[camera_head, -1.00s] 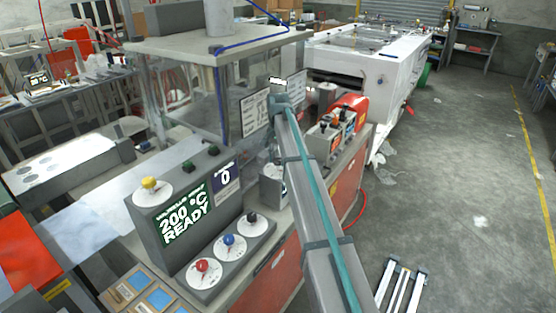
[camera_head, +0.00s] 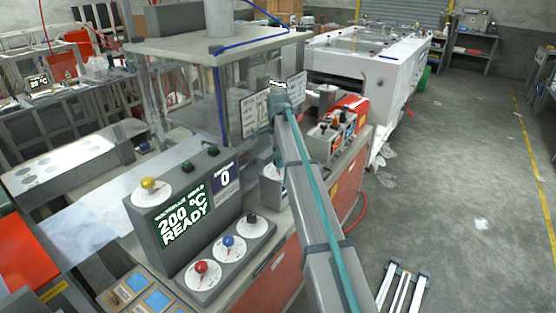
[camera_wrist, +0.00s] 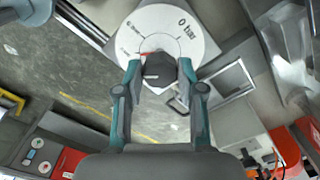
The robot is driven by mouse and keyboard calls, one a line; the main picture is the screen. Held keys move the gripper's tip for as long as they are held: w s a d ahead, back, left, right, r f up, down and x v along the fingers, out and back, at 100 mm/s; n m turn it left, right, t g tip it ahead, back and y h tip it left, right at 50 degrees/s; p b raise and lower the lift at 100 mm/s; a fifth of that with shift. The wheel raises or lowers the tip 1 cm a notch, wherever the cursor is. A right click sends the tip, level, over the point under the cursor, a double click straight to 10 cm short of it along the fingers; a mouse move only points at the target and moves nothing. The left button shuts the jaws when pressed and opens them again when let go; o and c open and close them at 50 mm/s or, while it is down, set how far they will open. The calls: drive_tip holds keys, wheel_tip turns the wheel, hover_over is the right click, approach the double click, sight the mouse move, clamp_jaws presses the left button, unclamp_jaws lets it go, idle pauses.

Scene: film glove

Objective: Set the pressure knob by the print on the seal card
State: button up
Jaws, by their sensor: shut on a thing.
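In the wrist view my gripper (camera_wrist: 159,72) is shut on a dark knob (camera_wrist: 158,66), one finger on each side of it. The knob sits on a round white dial (camera_wrist: 190,25) printed "0 bar", with a red mark beside the knob. In the head view my arm's far end reaches past the grey control box, and it hides the gripper and this dial. I cannot make out which white sheet, if any, is the seal card.
White boards (camera_head: 255,113) stand near the arm. Open floor (camera_head: 450,200) lies right.

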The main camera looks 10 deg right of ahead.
drive_tip(key=shift+m, duration=0.5)
drive_tip(key=o, duration=1.1)
drive_tip(key=shift+o, duration=0.2)
wheel_tip(320, 180, up, 12)
